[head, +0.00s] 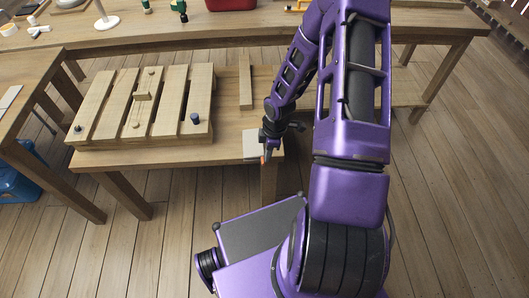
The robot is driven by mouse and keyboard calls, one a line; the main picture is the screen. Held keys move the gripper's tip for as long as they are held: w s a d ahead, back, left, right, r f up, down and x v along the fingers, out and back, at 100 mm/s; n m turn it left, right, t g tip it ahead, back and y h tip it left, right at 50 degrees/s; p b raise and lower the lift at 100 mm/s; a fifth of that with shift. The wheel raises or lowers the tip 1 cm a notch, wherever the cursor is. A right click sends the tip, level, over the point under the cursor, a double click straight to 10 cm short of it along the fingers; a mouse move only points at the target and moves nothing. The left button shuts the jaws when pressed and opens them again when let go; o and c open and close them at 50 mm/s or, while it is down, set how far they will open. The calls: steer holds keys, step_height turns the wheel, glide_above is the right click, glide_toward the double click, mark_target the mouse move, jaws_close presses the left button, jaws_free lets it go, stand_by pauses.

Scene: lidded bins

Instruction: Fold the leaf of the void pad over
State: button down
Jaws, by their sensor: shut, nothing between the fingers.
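A small pale pad (251,140), which looks like the void pad, lies near the right front corner of the low wooden table. My gripper (265,156) points down at the pad's right side. Its fingers look shut with nothing between them. The gripper and wrist hide the pad's right part. I cannot tell whether the fingertips touch the pad or how its leaf lies.
A slatted wooden frame (103,103) with dark knobs stands left of the pad. A loose wooden bar (245,88) lies behind the pad. A longer table (275,27) with small items and a red box (231,4) runs along the back.

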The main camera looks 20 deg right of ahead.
steer(key=shift+s+d+f, duration=0.1)
steer(key=shift+d+f, duration=0.1)
steer(key=shift+f, duration=0.15)
steer(key=shift+a, duration=0.1)
stand_by(0.5)
